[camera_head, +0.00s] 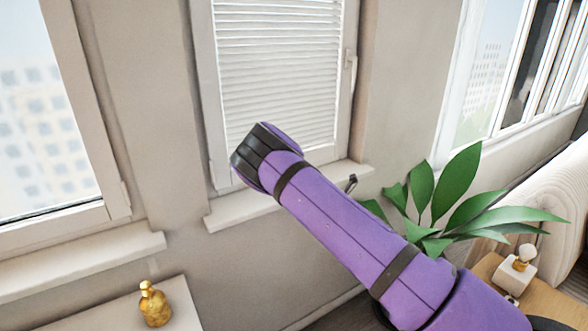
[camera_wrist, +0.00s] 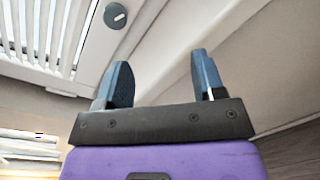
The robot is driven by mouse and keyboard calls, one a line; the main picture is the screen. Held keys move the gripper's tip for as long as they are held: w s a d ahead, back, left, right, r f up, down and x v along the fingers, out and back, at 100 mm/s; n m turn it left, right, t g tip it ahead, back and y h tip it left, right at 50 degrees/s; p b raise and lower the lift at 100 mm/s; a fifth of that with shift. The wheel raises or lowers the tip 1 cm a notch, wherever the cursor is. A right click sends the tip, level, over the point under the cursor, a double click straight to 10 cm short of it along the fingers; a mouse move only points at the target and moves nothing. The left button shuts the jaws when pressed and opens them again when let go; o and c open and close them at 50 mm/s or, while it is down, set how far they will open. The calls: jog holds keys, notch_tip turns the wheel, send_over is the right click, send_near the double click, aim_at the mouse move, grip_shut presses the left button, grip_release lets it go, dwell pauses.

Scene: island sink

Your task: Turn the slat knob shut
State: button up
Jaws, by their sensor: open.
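The slat knob (camera_wrist: 116,15) is a small dark round knob with a short white mark, slightly tilted, on the white window frame in the wrist view. The slatted blind (camera_wrist: 45,30) lies left of it, with grey gaps between its slats; it also shows in the head view (camera_head: 275,65). My gripper (camera_wrist: 160,76) is open and empty, its two dark blue fingers apart. In the wrist picture the knob appears above the left finger, with no contact visible. In the head view I cannot make out the knob, and my purple arm covers the lower part of the window.
A window sill (camera_head: 240,208) juts out below the blind. A leafy plant (camera_head: 455,195) stands right of my arm, near a pale sofa (camera_head: 545,190). A gold bottle (camera_head: 154,304) stands on a white surface at the lower left. A window handle (camera_head: 350,62) is on the frame's right side.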

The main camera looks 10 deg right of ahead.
jog(key=w+a+r+n, duration=0.1)
jog(key=w+a+n, duration=0.1)
jog(key=w, duration=0.2)
jog(key=w+a+r+n+y, duration=0.1)
jog(key=w+a+r+n, duration=0.1)
jog(key=w+n, duration=0.1)
jog(key=w+a+r+n, duration=0.1)
jog(key=w+a+n, duration=0.2)
jog(key=w, duration=0.1)
jog(key=shift+w+r+t, duration=0.2)
jog(key=shift+w+t, duration=0.1)
jog(key=c, duration=0.9)
jog(key=m, duration=0.6)
jog(key=shift+r, duration=0.1)
jog(key=m, duration=0.5)
jog(key=shift+m, duration=0.3)
